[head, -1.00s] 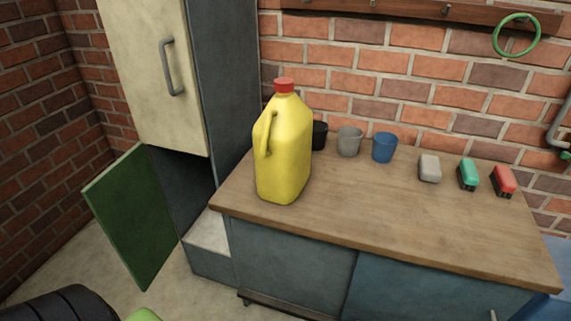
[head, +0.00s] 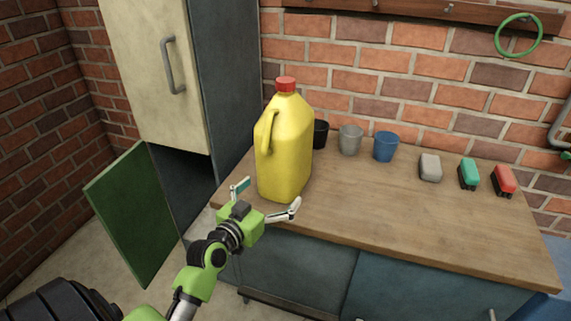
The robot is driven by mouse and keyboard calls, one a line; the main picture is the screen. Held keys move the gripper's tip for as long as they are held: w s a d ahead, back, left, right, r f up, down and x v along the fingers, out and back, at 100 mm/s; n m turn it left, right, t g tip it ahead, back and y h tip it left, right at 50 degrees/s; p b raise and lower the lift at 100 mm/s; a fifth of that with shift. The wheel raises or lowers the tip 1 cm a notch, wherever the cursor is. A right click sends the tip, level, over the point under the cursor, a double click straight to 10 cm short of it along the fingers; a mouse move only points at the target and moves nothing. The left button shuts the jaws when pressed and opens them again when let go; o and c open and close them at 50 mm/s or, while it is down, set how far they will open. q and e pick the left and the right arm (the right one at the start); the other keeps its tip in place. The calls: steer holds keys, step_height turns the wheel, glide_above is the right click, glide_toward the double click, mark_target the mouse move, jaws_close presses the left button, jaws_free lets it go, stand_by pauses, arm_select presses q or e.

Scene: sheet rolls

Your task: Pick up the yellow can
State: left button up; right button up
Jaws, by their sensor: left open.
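The yellow can (head: 286,150) is a tall jug with a red cap and a side handle. It stands upright near the left end of the wooden worktop (head: 400,218) in the head view. My left gripper (head: 267,197) is open at the can's lower front, with one finger to the left and one to the right of its base. Nothing is held between the fingers. I cannot tell whether the fingers touch the can. My right gripper is not in view.
A black cup (head: 320,134), a grey cup (head: 350,139) and a blue cup (head: 385,147) stand behind the can. A grey block (head: 430,168), a green brush (head: 468,174) and a red brush (head: 504,181) lie to the right. A green cabinet door (head: 133,214) hangs open at left.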

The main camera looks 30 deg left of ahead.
mark_target(270, 169)
arm_select(q)
steer(key=shift+n+t+y, duration=0.5)
steer(key=shift+n+y, duration=0.1)
steer(key=shift+y, duration=0.2)
steer(key=a+r, duration=0.1)
steer(key=w+a+r, duration=0.1)
steer(key=a, duration=0.1)
steer(key=shift+a+r, duration=0.1)
steer(key=shift+a, duration=0.2)
steer(key=w, duration=0.4)
steer(key=w+a, duration=0.1)
steer(key=w, duration=0.2)
steer(key=shift+w+p, duration=0.1)
steer(key=shift+p, duration=0.25)
steer(key=w, duration=0.6)
steer(key=shift+a, duration=0.4)
steer(key=shift+r, duration=0.1)
steer(key=c, duration=1.8)
steer(key=shift+w+a+r+p, duration=0.1)
steer(key=shift+r+p, duration=0.2)
steer(key=shift+r, duration=0.05)
